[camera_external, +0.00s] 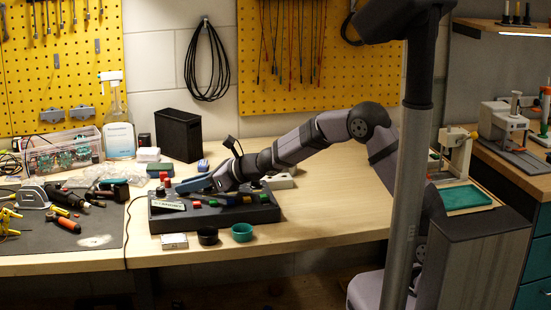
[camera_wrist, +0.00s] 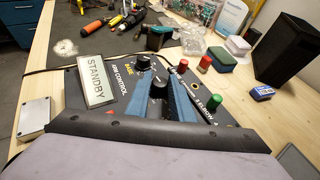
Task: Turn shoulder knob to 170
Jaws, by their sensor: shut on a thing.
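The dark control box (camera_external: 215,217) sits on the bench, with a STANDBY sign (camera_wrist: 96,80) on its panel in the wrist view. My gripper (camera_wrist: 161,84) has its two blue fingers down at the panel, one on each side of a round black knob (camera_wrist: 159,82) with a pale pointer mark. It is shut on this knob. The knob's label is hidden by the fingers, and its scale cannot be read. A second black knob (camera_wrist: 143,63), marked BASE, stands just beyond it. In the external view my gripper (camera_external: 196,185) reaches the box from the right.
Red buttons (camera_wrist: 182,66) and a green button (camera_wrist: 214,102) stand close to the right finger. Small dark (camera_external: 208,235) and green (camera_external: 242,232) cups stand before the box. A black bin (camera_external: 178,135) stands behind it.

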